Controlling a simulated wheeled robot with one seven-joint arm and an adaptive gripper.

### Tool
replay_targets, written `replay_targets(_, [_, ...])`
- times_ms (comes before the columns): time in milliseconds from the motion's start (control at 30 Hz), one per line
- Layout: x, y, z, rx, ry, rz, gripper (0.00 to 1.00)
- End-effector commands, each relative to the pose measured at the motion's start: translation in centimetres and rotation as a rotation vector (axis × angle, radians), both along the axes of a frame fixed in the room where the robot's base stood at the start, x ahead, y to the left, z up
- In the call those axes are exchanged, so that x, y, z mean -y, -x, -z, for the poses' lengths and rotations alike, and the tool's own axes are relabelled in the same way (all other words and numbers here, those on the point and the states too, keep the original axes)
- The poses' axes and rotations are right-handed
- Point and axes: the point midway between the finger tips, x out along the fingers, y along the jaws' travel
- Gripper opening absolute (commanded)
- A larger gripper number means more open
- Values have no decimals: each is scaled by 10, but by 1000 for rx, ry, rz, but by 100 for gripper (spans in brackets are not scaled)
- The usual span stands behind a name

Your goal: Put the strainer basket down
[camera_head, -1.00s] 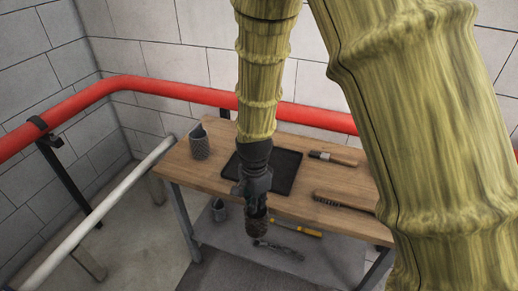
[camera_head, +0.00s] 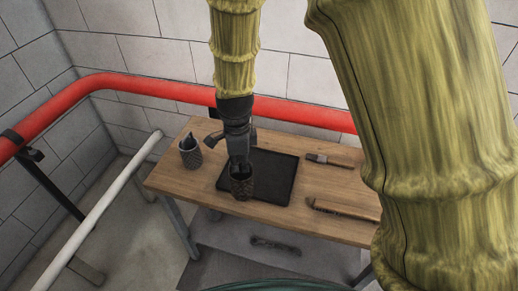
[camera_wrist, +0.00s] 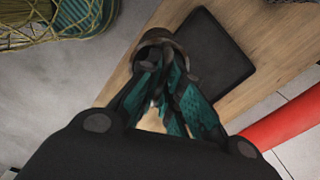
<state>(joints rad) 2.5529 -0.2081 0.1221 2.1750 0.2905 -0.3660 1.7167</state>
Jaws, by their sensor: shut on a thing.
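The strainer basket (camera_head: 242,187) is a small dark, mesh-walled cup, upright in the head view. My gripper (camera_head: 239,162) comes down from above and is shut on its upper rim. In the head view the basket overlaps the left front part of the black tray (camera_head: 280,178); I cannot tell whether it touches anything below. In the wrist view my gripper's teal fingers (camera_wrist: 168,75) reach to the basket's dark round rim (camera_wrist: 152,40). There the basket shows beside the tray (camera_wrist: 215,50), over the wooden table; the fingers hide part of it.
The wooden table (camera_head: 330,190) holds a grey mesh cup (camera_head: 191,155) with a dark object in it, at left. A paint brush (camera_head: 330,160) and a long wooden brush (camera_head: 342,209) lie at right. A red pipe (camera_head: 165,88) runs behind. A dark tool (camera_head: 275,245) lies below the table.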

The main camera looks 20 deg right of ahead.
Motion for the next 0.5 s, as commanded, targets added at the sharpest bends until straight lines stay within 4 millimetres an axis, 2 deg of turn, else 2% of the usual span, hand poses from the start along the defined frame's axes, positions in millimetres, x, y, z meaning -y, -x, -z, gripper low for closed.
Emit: replay_targets(500, [72, -74, 6, -1, -1, 4, 0])
